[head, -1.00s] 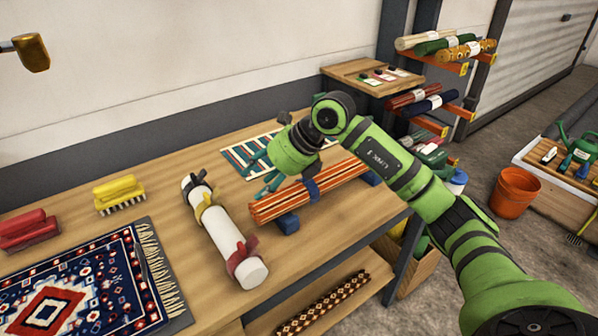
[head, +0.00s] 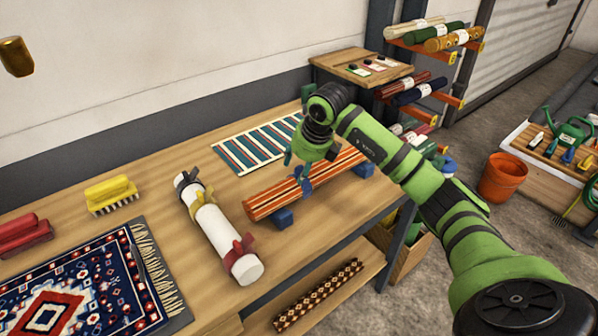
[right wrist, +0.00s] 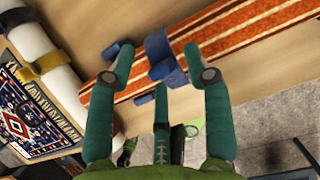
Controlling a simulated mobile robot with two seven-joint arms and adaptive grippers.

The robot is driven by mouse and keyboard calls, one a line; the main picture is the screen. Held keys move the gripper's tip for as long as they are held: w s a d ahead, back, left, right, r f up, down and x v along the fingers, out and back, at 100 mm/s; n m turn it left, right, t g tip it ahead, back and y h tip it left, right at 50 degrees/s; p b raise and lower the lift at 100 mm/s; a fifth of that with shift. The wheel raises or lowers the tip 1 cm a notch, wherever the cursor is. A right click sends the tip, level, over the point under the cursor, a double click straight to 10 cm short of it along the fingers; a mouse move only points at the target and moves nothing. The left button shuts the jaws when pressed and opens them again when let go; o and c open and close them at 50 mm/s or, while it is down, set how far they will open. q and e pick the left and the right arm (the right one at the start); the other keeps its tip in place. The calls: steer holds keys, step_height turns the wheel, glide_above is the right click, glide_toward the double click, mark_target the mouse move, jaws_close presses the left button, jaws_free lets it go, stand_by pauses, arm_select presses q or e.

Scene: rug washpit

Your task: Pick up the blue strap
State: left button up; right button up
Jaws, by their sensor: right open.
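The blue strap (head: 306,186) is wrapped around an orange-and-cream striped rolled rug (head: 272,203) on the wooden bench. In the right wrist view the strap (right wrist: 163,58) has a raised knot or loop on top. My right gripper (head: 299,172) is open just above the strap. In the right wrist view its teal fingers (right wrist: 158,66) reach to either side of the strap, with a third finger below it. The gripper is empty; I cannot tell whether any finger touches the strap. The left gripper is not in view.
Blue blocks (head: 282,218) support the roll. A white roll (head: 216,234) with black, yellow and red straps lies to its left. A striped flat mat (head: 252,146) lies behind. A patterned rug (head: 80,290) and yellow brush (head: 112,194) are further left. Bare bench separates these.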

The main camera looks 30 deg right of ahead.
steer(key=shift+s, duration=0.1)
jaws_close()
